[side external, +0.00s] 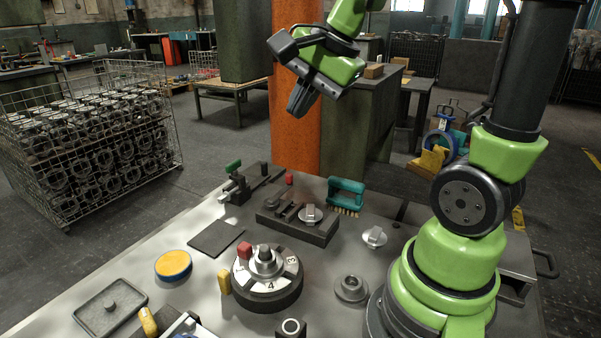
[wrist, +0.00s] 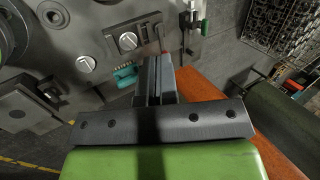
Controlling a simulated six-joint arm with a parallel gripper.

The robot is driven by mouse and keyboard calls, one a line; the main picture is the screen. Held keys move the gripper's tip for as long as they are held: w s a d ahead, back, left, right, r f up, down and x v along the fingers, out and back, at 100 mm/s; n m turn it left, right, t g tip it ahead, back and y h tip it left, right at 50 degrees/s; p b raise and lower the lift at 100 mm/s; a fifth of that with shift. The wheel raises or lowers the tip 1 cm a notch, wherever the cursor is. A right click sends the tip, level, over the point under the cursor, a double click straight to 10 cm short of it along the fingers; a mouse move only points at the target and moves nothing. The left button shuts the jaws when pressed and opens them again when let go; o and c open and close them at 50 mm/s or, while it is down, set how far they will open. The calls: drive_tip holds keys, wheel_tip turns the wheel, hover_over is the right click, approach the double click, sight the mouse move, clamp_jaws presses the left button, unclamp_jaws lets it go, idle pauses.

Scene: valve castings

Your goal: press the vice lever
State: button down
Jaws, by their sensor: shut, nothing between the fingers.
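A small metal vice (side external: 236,187) stands at the back left edge of the workbench. Its lever (side external: 233,166) has a green grip and appears raised. In the wrist view the vice (wrist: 188,20) is near the top, with the green lever grip (wrist: 205,27) at its right. My gripper (side external: 297,104) is shut and empty, high above the back of the bench and to the right of the vice. It is well apart from the lever. In the wrist view the closed fingers (wrist: 155,66) point upward in the picture, below and left of the vice.
A slotted block (side external: 297,222) with a metal knob, a teal brush (side external: 346,193) and a red piece (side external: 289,179) are near the vice. A numbered dial (side external: 268,285) stands in front. An orange column (side external: 295,135) rises behind the bench. The air around my gripper looks free.

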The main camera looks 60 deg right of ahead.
drive_tip(key=w+d+f+m, duration=0.1)
drive_tip(key=d+f+m, duration=0.5)
drive_tip(key=d+m, duration=0.2)
drive_tip(key=w+d+f+m+g, duration=0.1)
drive_tip(key=d+f+m, duration=0.5)
drive_tip(key=d+m, duration=0.3)
drive_tip(key=shift+d+f, duration=0.4)
drive_tip(key=shift+d, duration=0.3)
drive_tip(key=x, duration=0.3)
drive_tip(key=w+x, duration=0.1)
drive_tip(key=x, duration=0.3)
drive_tip(key=w+r+x, duration=0.1)
drive_tip(key=x, duration=0.3)
drive_tip(key=shift+w+a+f, duration=0.15)
drive_tip(key=shift+w+a, duration=0.1)
drive_tip(key=shift+w, duration=0.45)
